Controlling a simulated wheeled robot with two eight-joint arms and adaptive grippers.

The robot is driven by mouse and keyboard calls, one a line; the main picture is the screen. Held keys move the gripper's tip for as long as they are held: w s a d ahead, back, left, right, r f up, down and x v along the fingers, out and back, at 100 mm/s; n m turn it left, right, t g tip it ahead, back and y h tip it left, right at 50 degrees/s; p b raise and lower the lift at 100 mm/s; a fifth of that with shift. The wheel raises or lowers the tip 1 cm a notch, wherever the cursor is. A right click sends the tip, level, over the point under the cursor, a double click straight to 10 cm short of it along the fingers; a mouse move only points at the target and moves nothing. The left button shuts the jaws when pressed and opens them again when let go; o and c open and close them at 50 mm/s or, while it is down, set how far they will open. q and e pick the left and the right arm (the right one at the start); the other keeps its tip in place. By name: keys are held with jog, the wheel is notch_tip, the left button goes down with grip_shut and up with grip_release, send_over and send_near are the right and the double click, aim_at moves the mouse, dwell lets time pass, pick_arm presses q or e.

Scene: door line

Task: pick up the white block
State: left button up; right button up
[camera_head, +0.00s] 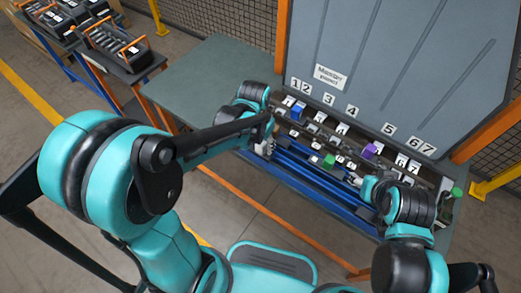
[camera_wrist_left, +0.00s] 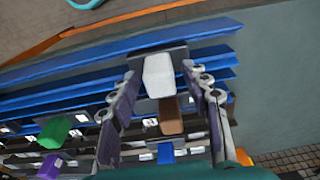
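The white block (camera_wrist_left: 158,75) sits on a dark carriage on the blue rails (camera_wrist_left: 70,75) in the left wrist view. My left gripper (camera_wrist_left: 160,82) is open, with one finger on each side of the block. Both fingertips look close to its sides; I cannot tell whether they touch. In the head view my left gripper (camera_head: 267,138) is over the left end of the rails, and its arm and fingers largely hide the block. My right gripper (camera_head: 372,188) is at the right end of the rails, its fingers too small and hidden to read.
Near the white block are a brown block (camera_wrist_left: 171,116) and a blue block (camera_wrist_left: 165,152). A green block (camera_head: 329,161) and a purple block (camera_head: 370,150) stand farther right. A numbered grey panel (camera_head: 385,55) rises behind. The green tabletop (camera_head: 205,75) at left is bare.

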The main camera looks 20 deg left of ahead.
pick_arm(q)
grip_shut()
jog(key=shift+r, duration=0.1)
